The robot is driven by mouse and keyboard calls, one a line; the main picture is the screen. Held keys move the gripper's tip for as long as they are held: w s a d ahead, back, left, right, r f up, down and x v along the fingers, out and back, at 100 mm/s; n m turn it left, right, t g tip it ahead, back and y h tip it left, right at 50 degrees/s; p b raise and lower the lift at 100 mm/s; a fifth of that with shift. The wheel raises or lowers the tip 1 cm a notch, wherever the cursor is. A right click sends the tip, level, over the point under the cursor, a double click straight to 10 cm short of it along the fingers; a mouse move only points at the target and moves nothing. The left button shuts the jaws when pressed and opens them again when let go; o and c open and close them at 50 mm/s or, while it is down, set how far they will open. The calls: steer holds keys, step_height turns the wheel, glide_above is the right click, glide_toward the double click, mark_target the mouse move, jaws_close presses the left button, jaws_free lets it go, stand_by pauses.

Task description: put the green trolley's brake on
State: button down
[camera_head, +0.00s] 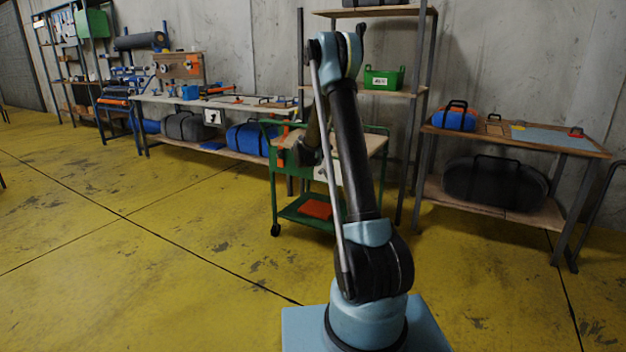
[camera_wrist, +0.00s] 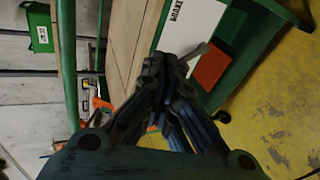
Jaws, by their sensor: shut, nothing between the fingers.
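The green trolley (camera_head: 275,190) stands behind my arm, with a wooden top and a green lower shelf. In the wrist view its white panel (camera_wrist: 187,28) has lettering that appears to read "BRAKE". A thin grey lever (camera_wrist: 197,51) sticks out beside the panel, close to my fingertips; its base is hidden behind them. I cannot tell whether the fingers touch it. My gripper (camera_wrist: 168,72) is shut and empty in front of the panel's edge. In the head view my arm covers much of the trolley.
An orange-red box (camera_wrist: 210,67) lies on the trolley's lower shelf. A workbench (camera_head: 225,103) stands to the left, shelving (camera_head: 411,120) behind, and another table (camera_head: 590,146) to the right. The yellow floor at the left front is clear.

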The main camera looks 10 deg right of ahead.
mark_target(326, 177)
steer(key=w+a+f+n+t, duration=0.2)
steer(key=w+f, duration=0.4)
steer(key=f, duration=0.3)
steer(key=w+a+f+n+t+y, duration=0.1)
steer(key=w+a+f+n, duration=0.3)
steer(key=f, duration=0.6)
steer(key=shift+w+a+f+n+t, duration=0.2)
steer(key=shift+w+a+n+t, duration=0.2)
steer(key=shift+w+a, duration=0.55)
steer(key=shift+s, duration=0.1)
steer(key=x, duration=1)
steer(key=shift+s+d+r, duration=0.45)
steer(key=shift+s+d, duration=0.1)
steer(key=shift+d, duration=0.1)
steer(key=shift+s+d+r, duration=0.5)
steer(key=shift+d, duration=0.15)
